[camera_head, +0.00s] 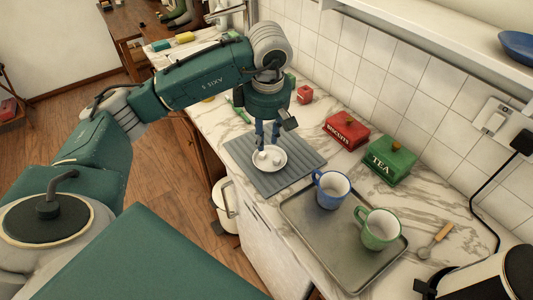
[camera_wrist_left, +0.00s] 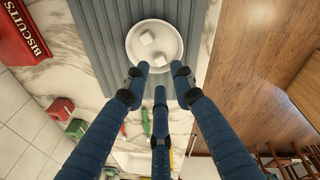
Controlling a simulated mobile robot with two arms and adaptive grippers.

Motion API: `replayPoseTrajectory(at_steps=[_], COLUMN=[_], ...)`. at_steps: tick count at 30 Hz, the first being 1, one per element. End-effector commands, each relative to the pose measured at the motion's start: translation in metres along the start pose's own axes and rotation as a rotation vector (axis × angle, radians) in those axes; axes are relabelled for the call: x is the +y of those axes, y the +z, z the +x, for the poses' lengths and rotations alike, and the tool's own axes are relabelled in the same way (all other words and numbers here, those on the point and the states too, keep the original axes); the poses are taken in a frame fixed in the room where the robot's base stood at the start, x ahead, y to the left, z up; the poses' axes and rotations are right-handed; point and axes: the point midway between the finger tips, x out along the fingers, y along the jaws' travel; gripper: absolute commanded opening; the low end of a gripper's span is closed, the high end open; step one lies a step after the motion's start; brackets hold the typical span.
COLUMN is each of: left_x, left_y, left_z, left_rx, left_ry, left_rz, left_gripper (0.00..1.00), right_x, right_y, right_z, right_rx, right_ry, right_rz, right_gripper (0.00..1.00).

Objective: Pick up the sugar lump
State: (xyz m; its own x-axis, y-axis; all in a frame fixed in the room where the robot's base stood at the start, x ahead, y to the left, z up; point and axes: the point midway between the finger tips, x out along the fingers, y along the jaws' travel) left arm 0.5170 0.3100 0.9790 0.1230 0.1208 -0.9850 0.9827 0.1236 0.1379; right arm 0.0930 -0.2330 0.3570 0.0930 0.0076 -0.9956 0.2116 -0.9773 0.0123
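Two white sugar lumps lie in a small white dish on a grey ribbed mat (camera_head: 308,157). In the left wrist view one lump (camera_wrist_left: 147,38) lies near the middle of the dish (camera_wrist_left: 133,52) and the other lump (camera_wrist_left: 159,60) lies close to the rim. My right gripper is not in view.
A metal tray (camera_head: 330,262) holds a blue mug (camera_head: 331,190) and a green mug (camera_head: 379,229). A red biscuit tin (camera_head: 346,131) and a green tea tin (camera_head: 391,161) stand along the tiled wall. A kettle (camera_head: 490,278) is at lower right.

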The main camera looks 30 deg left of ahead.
Motion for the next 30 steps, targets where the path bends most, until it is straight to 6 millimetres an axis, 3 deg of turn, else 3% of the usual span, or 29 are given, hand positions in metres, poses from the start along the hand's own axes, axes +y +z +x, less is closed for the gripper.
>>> replayPoseTrajectory(at_steps=[7,18,27,30], left_x=[0.000,0.003,0.002,0.001], left_y=[0.000,-0.004,-0.004,-0.004], left_z=[0.025,0.071,0.079,0.080], left_rx=[-0.002,-0.005,-0.004,-0.005], left_ry=[0.000,-0.001,-0.003,-0.005], left_rz=[-0.001,0.000,0.001,0.002], left_gripper=[0.25,0.25,0.25,0.14], right_x=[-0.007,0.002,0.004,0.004], right_y=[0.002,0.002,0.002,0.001], right_z=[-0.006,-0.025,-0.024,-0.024], right_rx=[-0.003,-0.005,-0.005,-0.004], right_ry=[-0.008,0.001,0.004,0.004], right_rz=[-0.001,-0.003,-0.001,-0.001], right_gripper=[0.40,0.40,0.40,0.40])
